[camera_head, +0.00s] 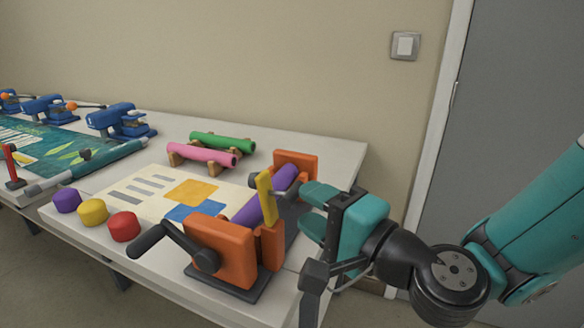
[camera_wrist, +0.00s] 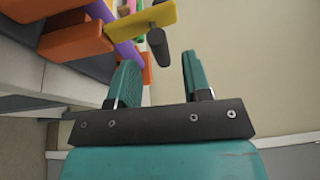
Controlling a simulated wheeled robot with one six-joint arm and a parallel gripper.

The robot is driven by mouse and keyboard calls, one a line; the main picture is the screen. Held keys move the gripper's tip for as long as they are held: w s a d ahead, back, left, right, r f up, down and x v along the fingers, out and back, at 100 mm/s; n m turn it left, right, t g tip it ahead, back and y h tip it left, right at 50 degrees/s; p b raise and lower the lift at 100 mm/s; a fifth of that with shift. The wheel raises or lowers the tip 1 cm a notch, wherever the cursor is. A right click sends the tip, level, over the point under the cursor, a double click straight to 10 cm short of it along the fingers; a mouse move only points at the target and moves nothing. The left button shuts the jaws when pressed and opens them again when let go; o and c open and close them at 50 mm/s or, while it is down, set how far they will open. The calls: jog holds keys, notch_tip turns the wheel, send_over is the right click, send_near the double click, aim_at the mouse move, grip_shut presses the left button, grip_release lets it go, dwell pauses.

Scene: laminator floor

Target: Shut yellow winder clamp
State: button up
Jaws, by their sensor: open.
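A black crank (camera_head: 165,238) sticks out left of the winder. Purple (camera_head: 67,201), yellow (camera_head: 92,212) and red (camera_head: 124,227) knobs line the white table's front. Pink (camera_head: 202,156) and green (camera_head: 222,141) rolls lie behind. A wall and grey door (camera_head: 520,90) stand right.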

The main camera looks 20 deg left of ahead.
aim_at(292, 190)
jog(key=p+x, duration=0.1)
jog(key=x, duration=0.1)
jog(key=p+x, duration=0.1)
jog(key=shift+w+a+r, duration=0.15)
jog(key=shift+a+r, duration=0.1)
jog(key=shift+a, duration=0.05)
jog(key=shift+w+a+f, duration=0.2)
jog(key=shift+a, duration=0.15)
jog(key=shift+p, duration=0.3)
grip_shut()
